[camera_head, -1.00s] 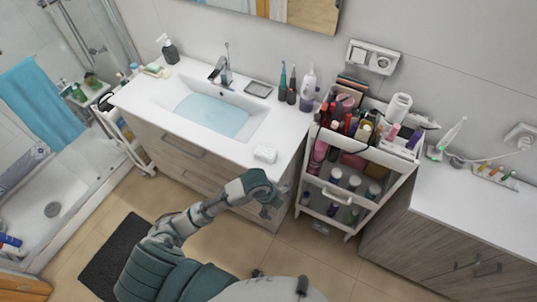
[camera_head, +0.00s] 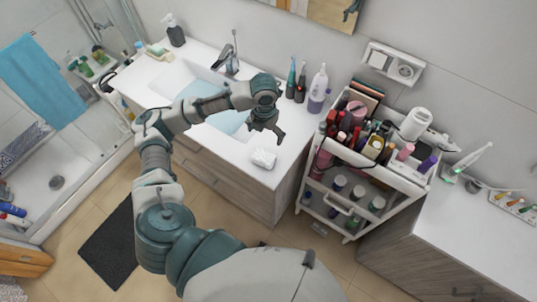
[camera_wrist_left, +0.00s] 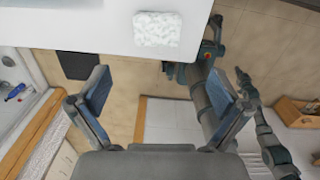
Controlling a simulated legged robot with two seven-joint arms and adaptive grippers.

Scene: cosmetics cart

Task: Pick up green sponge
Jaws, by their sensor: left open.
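A green sponge (camera_head: 157,48) lies in a small dish at the back left corner of the white sink counter, in the head view. It does not show in the left wrist view. My left gripper (camera_head: 266,133) is open and empty above the right part of the counter, well to the right of the green sponge. A white block (camera_head: 264,158), perhaps a sponge or soap, lies below it near the front edge. In the left wrist view, the open fingers (camera_wrist_left: 160,92) are spread with nothing between them, and the white block (camera_wrist_left: 157,29) lies beyond them.
The sink basin (camera_head: 185,75) and faucet (camera_head: 229,62) stand between my left gripper and the green sponge. A soap dispenser (camera_head: 173,30) stands beside the sponge. Toothbrushes and bottles (camera_head: 318,85) stand at the back right. A full cosmetics cart (camera_head: 365,165) is to the right.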

